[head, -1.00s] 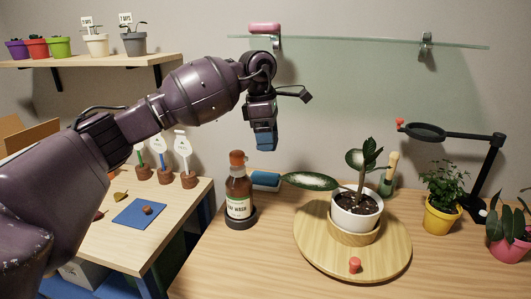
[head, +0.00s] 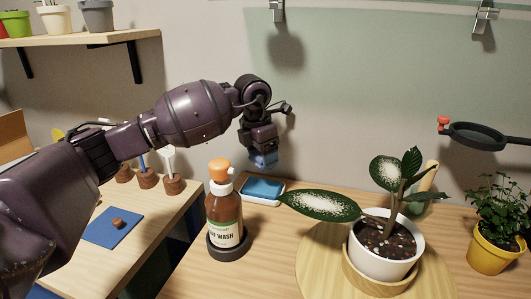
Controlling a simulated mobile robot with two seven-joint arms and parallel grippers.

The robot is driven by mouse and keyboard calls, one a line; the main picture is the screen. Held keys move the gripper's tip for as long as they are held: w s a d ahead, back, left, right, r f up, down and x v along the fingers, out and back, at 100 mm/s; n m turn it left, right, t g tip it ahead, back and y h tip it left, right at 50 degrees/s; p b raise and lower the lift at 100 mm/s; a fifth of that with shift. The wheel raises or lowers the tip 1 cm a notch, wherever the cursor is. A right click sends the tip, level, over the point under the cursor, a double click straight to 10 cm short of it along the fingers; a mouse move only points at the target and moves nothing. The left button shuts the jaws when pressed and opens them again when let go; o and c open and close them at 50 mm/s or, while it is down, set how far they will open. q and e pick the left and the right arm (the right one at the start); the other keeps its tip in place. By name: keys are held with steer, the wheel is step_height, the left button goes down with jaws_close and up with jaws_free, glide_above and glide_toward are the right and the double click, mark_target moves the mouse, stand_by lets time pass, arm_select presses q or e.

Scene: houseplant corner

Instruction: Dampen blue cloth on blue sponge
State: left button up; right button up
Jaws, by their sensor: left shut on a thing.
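My left gripper (head: 264,151) points down and is shut on the blue cloth (head: 264,160), whose lower part shows beneath the fingers. The blue sponge (head: 262,187) lies in a shallow white tray (head: 259,201) at the back of the wooden table. The cloth hangs above the sponge in the picture, with a gap between them; how far apart they are in depth is hard to tell. My right gripper is out of view.
A brown bottle (head: 223,212) with an orange cap stands in a dark holder left of the tray. A potted plant (head: 384,247) with white-dusted leaves sits on a round wooden board (head: 318,262); one leaf (head: 320,204) reaches toward the tray. A magnifier (head: 476,136) is at right.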

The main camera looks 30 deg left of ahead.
mark_target(264, 185)
arm_select(q)
steer(key=shift+f, duration=0.8)
steer(key=shift+f+b, duration=1)
steer(key=shift+f, duration=1.4)
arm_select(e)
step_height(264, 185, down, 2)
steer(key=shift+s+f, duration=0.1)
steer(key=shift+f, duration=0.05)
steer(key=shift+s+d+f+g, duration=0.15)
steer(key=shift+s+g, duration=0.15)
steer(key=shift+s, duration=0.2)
arm_select(q)
steer(key=shift+f, duration=0.4)
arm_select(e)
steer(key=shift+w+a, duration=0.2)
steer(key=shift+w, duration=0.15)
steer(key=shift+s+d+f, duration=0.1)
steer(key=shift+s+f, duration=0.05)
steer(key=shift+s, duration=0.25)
arm_select(q)
steer(key=shift+f, duration=0.1)
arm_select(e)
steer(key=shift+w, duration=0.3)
